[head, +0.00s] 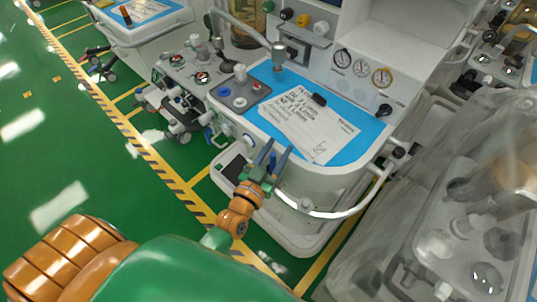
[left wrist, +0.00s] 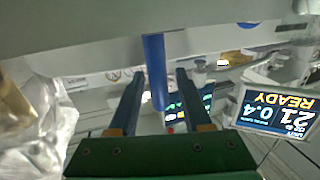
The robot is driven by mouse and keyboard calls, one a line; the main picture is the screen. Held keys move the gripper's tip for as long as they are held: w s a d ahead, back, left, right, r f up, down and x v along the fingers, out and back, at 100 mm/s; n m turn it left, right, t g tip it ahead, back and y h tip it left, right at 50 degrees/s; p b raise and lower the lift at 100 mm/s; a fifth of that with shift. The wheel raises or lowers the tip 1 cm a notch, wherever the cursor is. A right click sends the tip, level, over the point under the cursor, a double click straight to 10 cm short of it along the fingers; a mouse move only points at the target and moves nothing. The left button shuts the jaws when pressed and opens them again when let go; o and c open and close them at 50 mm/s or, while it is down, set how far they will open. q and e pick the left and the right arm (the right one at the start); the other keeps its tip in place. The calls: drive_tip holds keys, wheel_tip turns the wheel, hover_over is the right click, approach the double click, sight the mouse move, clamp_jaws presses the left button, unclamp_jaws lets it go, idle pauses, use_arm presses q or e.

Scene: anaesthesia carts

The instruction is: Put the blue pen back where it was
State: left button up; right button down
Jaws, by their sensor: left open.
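The blue pen (left wrist: 154,75) shows in the left wrist view as a plain blue cylinder between my two fingers. Its upper end in that view meets the edge of a pale surface; I cannot tell whether it rests on it. My left gripper (head: 274,153) is open at the front edge of the middle cart. In the left wrist view the gripper (left wrist: 160,75) has a finger on each side of the pen, with a visible gap to each. In the head view I cannot tell the pen from the blue fingers. My right gripper is not in view.
The middle cart's blue worktop (head: 358,145) carries a written sheet (head: 305,128) with a black clip (head: 319,99). A curved white rail (head: 335,213) runs along its front. A plastic-covered cart (head: 455,215) stands at the right. Green floor (head: 90,130) is free at the left.

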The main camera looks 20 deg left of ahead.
use_arm(q)
drive_tip(key=s, duration=1.1)
drive_tip(key=shift+a+b, duration=0.35)
drive_tip(key=shift+a, duration=0.1)
